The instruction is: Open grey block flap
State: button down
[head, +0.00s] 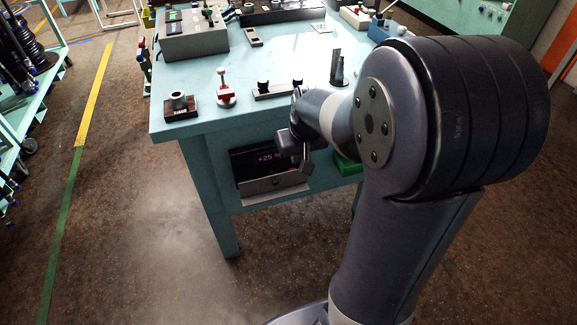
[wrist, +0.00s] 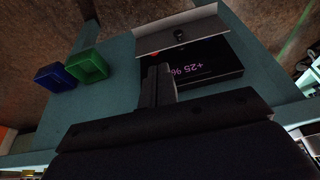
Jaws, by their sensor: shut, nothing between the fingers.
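The grey block (head: 240,163) is set in the front of the teal workbench, with a dark face and a lit "+25" reading. Its grey flap (head: 272,186) is at the lower edge, tilted outward and down, leaving the dark face uncovered. In the wrist view, which is upside down, the flap (wrist: 205,36) shows a small dark knob (wrist: 180,37), and the face (wrist: 210,65) reads "+25 %". My gripper (head: 304,168) is in front of the block's right part. Its closed fingers (wrist: 158,72) are empty and overlap the face; whether they touch it is unclear.
A green bin (wrist: 88,66) and a blue bin (wrist: 55,76) are beside the block; the green bin (head: 347,164) is partly behind my arm. Small fittings (head: 226,92) and a grey control box (head: 193,38) stand on the workbench (head: 190,140). The floor in front is clear.

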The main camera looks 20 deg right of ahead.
jog(key=w+f+b, duration=0.1)
jog(key=w+f, duration=0.2)
jog(key=f, duration=0.1)
jog(key=w+d+f+b, duration=0.1)
jog(key=w+f, duration=0.2)
jog(key=f, duration=0.2)
jog(key=w+d+f+b, duration=0.1)
jog(key=w+f, duration=0.2)
jog(key=f, duration=0.1)
jog(key=shift+w+f, duration=0.3)
jog(key=shift+w, duration=0.1)
jog(key=shift+f+t+b, duration=0.15)
jog(key=shift+t+b, duration=0.2)
jog(key=shift+t, duration=0.05)
